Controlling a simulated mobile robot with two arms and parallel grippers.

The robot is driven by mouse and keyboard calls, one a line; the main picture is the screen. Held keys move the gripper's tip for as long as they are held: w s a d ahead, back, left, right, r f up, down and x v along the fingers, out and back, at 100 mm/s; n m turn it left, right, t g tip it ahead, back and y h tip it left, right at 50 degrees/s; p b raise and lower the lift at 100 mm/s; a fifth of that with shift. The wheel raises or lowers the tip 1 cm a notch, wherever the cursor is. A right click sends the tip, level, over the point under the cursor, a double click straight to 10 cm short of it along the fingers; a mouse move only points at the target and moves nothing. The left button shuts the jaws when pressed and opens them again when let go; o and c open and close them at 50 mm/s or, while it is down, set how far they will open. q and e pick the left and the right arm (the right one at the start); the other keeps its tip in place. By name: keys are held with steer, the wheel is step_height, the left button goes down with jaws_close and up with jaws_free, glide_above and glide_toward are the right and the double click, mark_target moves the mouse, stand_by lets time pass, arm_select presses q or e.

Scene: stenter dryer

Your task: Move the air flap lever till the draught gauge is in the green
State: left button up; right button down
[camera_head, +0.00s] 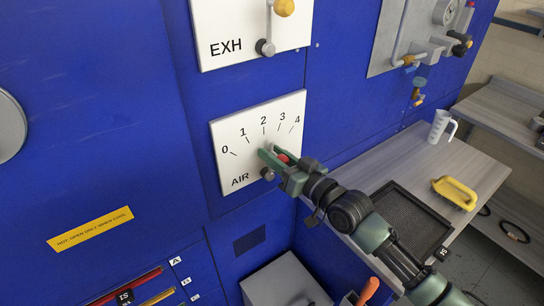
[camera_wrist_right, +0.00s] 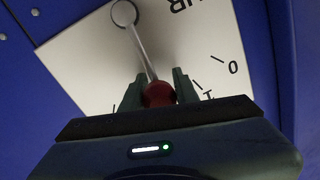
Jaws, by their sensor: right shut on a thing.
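The AIR plate (camera_head: 221,135) is a white panel with a scale from 0 to 4 on the blue machine wall. Its air flap lever has a grey pivot (camera_head: 267,174) low on the plate and a red knob (camera_head: 283,157). In the right wrist view the thin metal lever (camera_wrist_right: 142,50) runs to the red knob (camera_wrist_right: 158,94) between my fingers. My right gripper (camera_head: 274,155) is shut on this knob, in front of the plate. The gripper hides part of the scale in the wrist view, so the exact lever reading is unclear. My left gripper is out of view.
The EXH plate (camera_head: 226,22) with a yellow-knobbed lever (camera_head: 284,7) is above.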

steer(key=m, duration=0.1)
steer(key=w+d+m+b, duration=0.1)
steer(key=d+m+b, duration=0.1)
steer(key=shift+w+f, duration=0.25)
steer(key=c, duration=1.1)
jaws_free()
steer(key=shift+o, duration=0.2)
steer(key=shift+s+d, duration=0.1)
steer(key=b+v, duration=0.2)
steer(key=v, duration=0.5)
steer(key=shift+s+d+f, duration=0.15)
steer(key=shift+s, duration=0.1)
